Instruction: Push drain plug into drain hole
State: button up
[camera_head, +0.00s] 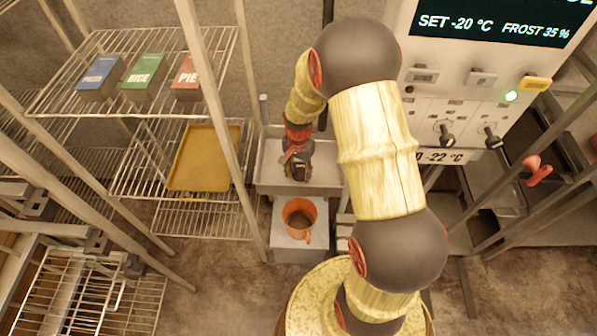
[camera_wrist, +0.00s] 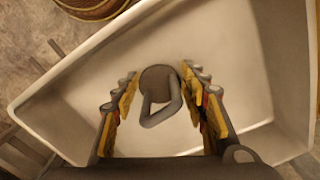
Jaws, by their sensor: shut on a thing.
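The drain plug (camera_wrist: 158,82) is a dark grey round piece with a looped handle. In the wrist view it is between the two yellow-padded fingers of my gripper (camera_wrist: 160,100), over the pale basin. My gripper is shut on the plug. In the head view my gripper (camera_head: 297,168) points down into the sink basin (camera_head: 268,178), and the plug cannot be made out there. The drain hole is not visible in either view. I cannot tell whether the plug touches the basin floor.
An orange bucket (camera_head: 299,218) stands in front of and below the sink. A wire rack with boxes (camera_head: 143,77) and a yellow tray (camera_head: 205,158) is on the left. A control panel (camera_head: 470,90) is at the right. The basin walls surround my gripper.

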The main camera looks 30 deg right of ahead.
dwell(0.4)
jog(key=o, duration=1.4)
notch_tip(320, 180, up, 12)
